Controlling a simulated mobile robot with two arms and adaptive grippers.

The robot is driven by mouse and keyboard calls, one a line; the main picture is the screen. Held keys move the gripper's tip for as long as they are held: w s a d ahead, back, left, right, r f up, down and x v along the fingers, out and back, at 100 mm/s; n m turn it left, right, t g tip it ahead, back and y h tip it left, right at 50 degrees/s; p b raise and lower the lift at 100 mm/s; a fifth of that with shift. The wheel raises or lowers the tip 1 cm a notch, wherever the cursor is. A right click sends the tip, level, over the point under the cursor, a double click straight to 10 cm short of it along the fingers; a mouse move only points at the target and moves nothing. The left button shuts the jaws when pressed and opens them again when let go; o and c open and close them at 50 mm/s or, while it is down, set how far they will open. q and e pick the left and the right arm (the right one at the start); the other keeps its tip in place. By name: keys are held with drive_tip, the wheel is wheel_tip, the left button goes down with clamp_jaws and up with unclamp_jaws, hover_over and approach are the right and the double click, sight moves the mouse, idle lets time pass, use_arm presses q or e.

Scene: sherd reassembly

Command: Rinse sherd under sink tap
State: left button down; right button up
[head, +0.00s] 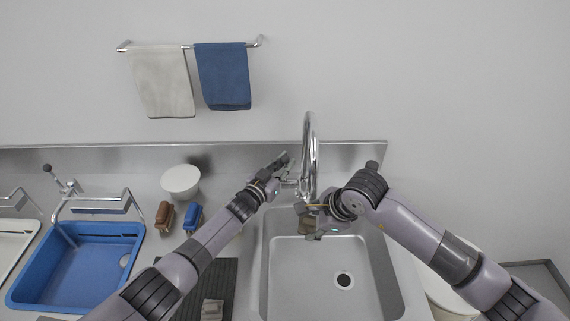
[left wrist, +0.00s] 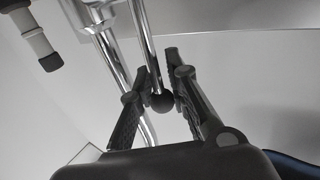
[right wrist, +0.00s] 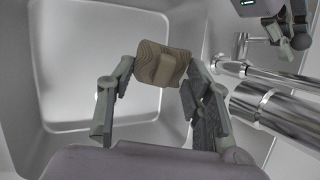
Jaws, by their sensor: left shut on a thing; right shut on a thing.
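The tap (head: 309,150) is a tall chrome gooseneck at the back of the steel sink (head: 300,290). My left gripper (head: 279,163) is at the tap's left side. In the left wrist view, its fingers (left wrist: 157,85) are shut around a thin chrome lever with a dark ball end (left wrist: 162,102). The sherd (right wrist: 162,63) is a brown, ridged piece. My right gripper (right wrist: 155,85) is shut on it, one finger at each side. In the head view, my right gripper (head: 309,220) is over the sink's back part, near the tap; the sherd is mostly hidden there. No water stream is visible.
A blue basin (head: 75,270) stands at the left. A brown brush (head: 164,215), a blue brush (head: 192,218) and a white round container (head: 180,180) stand on the counter. A dark ribbed mat (head: 222,275) lies left of the sink. Towels hang on the wall.

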use_arm(q)
drive_tip(key=shift+s+d, duration=0.1)
drive_tip(key=shift+s+f+m+t+h, duration=0.1)
drive_tip(key=shift+s+m+t+h, duration=0.3)
drive_tip(key=shift+s+m+t, duration=0.15)
drive_tip(key=c, duration=1.7)
unclamp_jaws()
drive_tip(key=shift+d, duration=0.1)
drive_tip(key=shift+w+r, duration=0.1)
drive_tip(key=shift+r, duration=0.2)
wheel_tip(320, 180, up, 9)
drive_tip(key=shift+r, duration=0.2)
